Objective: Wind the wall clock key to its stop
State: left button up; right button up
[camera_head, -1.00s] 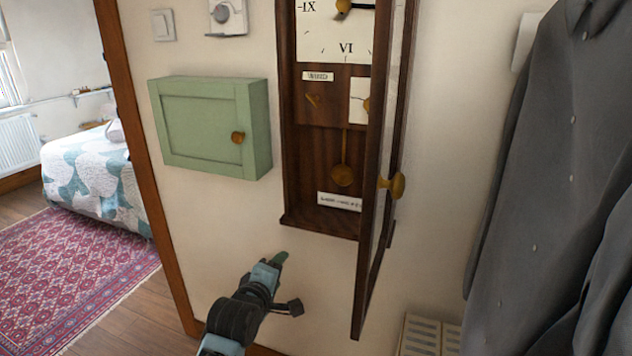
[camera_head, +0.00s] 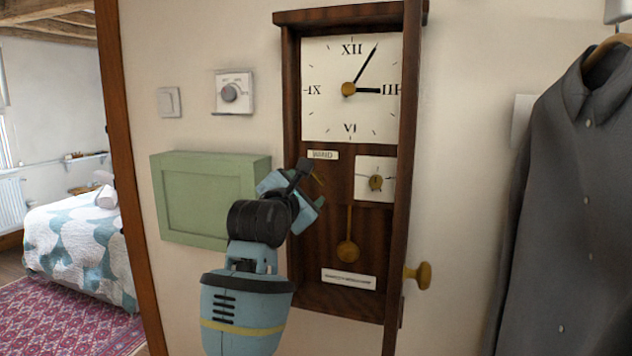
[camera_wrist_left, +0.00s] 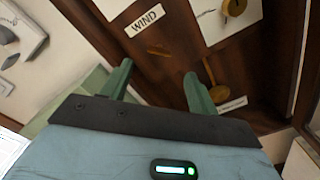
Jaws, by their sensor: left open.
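The wall clock (camera_head: 320,262) is a dark wooden case with a white dial, and its door (camera_head: 408,120) stands open at the right. Below the dial is a WIND label (camera_head: 323,155), also in the left wrist view (camera_wrist_left: 145,20). The brass winding key (camera_wrist_left: 159,51) lies below that label, apart from my fingers; in the head view my gripper mostly hides it. My left gripper (camera_head: 309,184) is raised in front of the key area. In the wrist view its two green fingers (camera_wrist_left: 160,74) are open and empty, with the key beyond the gap. My right gripper is not in view.
A small dial with a brass knob (camera_head: 376,183) and a pendulum (camera_head: 348,250) are near the key. The door's knob (camera_head: 418,276) sticks out right. A green cabinet (camera_head: 200,200) is at left, below a thermostat (camera_head: 234,92). A grey coat (camera_head: 570,200) hangs right.

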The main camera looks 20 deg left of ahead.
aim_at(317, 179)
pick_arm(q)
jog(key=shift+w+d, duration=0.1)
jog(key=shift+w, duration=3.6)
jog(key=c, duration=1)
jog(key=shift+m, duration=0.3)
